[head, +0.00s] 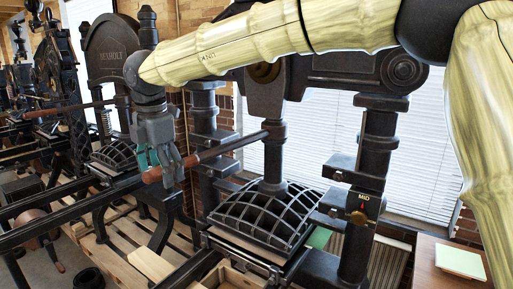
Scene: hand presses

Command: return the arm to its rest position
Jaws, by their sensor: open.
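My arm (235,55) crosses the top of the head view from right to left, with pale yellow links and dark joints. My gripper (165,170) hangs from its far end, pointing down, with grey and teal fingers. It is open, with its fingers by the wooden end of the press's pull bar (215,150). The fingers overlap the bar in the picture; I cannot tell whether they touch it. Part of the bar is hidden behind the fingers.
The near black hand press has a ribbed platen (262,215) and a thick right column (370,150) with a "MID" tag. More presses (112,55) stand at the left. A wooden table (430,262) with a paper pad (460,261) is at right. White blinds (430,150) hang behind.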

